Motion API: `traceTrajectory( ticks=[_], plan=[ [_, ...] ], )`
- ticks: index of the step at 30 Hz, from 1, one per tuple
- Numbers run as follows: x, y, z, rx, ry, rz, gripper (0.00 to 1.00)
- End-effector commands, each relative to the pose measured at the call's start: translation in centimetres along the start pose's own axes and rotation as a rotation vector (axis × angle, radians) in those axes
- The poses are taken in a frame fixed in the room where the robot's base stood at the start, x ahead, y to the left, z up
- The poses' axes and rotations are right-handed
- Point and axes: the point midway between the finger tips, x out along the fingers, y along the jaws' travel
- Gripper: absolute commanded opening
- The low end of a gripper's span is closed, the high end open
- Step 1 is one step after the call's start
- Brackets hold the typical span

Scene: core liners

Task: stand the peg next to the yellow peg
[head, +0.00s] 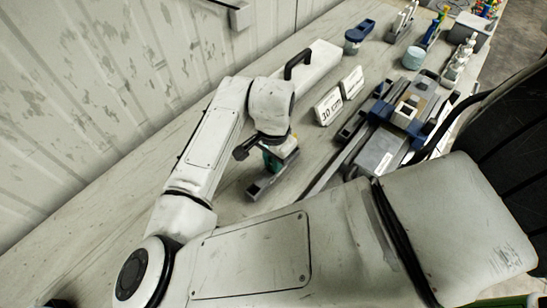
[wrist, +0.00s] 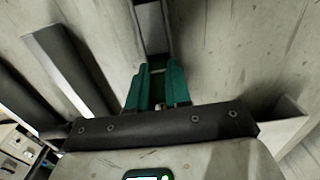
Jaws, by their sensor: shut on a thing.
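My gripper (head: 272,164) points down at the table left of centre in the head view, its teal fingers close to a grey channel-like block (head: 262,187). In the wrist view my gripper (wrist: 158,72) has its two teal fingers close together, shut on the peg, which is mostly hidden between them. The grey block (wrist: 152,30) lies straight beyond the fingertips there. I cannot tell from these frames whether the peg's lower end touches the block. I cannot make out the yellow peg clearly; my arm and fingers cover much of that spot.
White cards (head: 328,107), one reading "30 cm", stand right of my gripper. A grey and blue apparatus (head: 398,125) lies further right, with long rails (head: 340,156). A white case with a black handle (head: 298,63) is behind. The wall (head: 100,90) borders the table's left side.

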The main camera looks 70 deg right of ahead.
Motion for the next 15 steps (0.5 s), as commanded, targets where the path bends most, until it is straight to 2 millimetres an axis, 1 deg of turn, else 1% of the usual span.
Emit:
traceTrajectory(
  ticks=[7, 8, 15],
  plan=[
    [0.37, 0.00, -0.01, -0.001, 0.000, 0.000, 0.00],
    [0.36, 0.00, -0.01, -0.001, 0.000, 0.000, 0.19],
    [0.26, 0.00, -0.01, -0.001, 0.000, 0.000, 0.42]
  ],
)
